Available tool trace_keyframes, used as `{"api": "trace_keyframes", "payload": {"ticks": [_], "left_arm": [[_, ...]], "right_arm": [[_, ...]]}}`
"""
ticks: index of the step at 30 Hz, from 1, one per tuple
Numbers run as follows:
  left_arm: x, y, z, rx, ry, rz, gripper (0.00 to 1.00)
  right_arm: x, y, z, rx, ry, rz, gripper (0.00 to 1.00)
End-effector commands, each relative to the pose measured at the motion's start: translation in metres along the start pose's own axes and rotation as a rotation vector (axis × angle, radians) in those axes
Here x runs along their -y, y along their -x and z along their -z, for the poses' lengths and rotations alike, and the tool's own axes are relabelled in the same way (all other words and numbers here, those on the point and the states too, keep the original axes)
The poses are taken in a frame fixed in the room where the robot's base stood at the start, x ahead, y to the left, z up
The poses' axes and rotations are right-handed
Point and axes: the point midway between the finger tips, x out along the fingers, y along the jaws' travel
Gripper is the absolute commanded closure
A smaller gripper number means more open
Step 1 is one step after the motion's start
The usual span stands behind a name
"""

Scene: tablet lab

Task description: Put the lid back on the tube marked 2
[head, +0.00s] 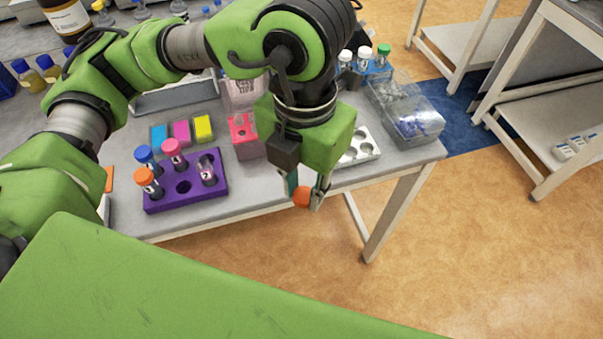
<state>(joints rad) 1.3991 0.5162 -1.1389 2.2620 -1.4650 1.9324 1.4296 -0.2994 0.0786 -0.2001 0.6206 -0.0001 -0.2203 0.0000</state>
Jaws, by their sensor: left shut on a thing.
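My left gripper (305,194) points down and is shut on an orange lid (302,197), past the table's front edge. A purple rack (185,198) stands on the table to the left of the gripper. In it are a blue-capped tube (145,155), a pink-capped tube (173,151), an orange-capped tube (146,178) and a clear tube without a cap (207,169). The clear tube stands upright at the rack's right side. Number marks on the tubes are too small to read. My right gripper is not in view.
A pink holder (243,130) stands behind the purple rack's right end. A white tray with wells (367,148) and a clear box (415,125) are to the right. Several capped tubes (365,53) stand further back. Coloured blocks (181,132) lie behind the purple rack.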

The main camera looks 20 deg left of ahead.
Motion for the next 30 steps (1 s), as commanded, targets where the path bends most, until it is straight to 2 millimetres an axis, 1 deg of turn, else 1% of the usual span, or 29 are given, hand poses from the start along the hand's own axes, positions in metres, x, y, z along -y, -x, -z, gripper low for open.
{"api": "trace_keyframes", "payload": {"ticks": [4,13,16,17,21,24,26,30], "left_arm": [[0.0032,0.0024,0.0044,0.0,0.001,0.0,0.83],[0.0034,0.0026,0.0045,-0.001,0.001,0.0,0.83],[0.0034,0.0025,0.0045,-0.001,0.001,0.0,0.83],[0.0034,0.0025,0.0045,-0.001,0.001,0.0,0.83],[0.0032,0.0023,0.0044,-0.001,-0.003,0.0,0.83],[0.0019,0.0014,0.0039,-0.002,-0.034,0.001,0.83],[0.0003,0.0002,0.0034,-0.002,-0.076,0.002,0.83],[-0.006,-0.0042,0.0012,-0.003,-0.24,0.005,0.83]], "right_arm": [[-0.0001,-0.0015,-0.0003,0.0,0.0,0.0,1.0],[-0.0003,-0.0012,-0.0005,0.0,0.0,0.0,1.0],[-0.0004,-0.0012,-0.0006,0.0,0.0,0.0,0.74],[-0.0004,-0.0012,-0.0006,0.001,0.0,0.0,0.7],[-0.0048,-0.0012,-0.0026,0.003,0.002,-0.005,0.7],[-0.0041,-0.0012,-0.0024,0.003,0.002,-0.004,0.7],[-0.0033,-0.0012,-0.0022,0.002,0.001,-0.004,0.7],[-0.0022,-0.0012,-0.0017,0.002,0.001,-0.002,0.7]]}}
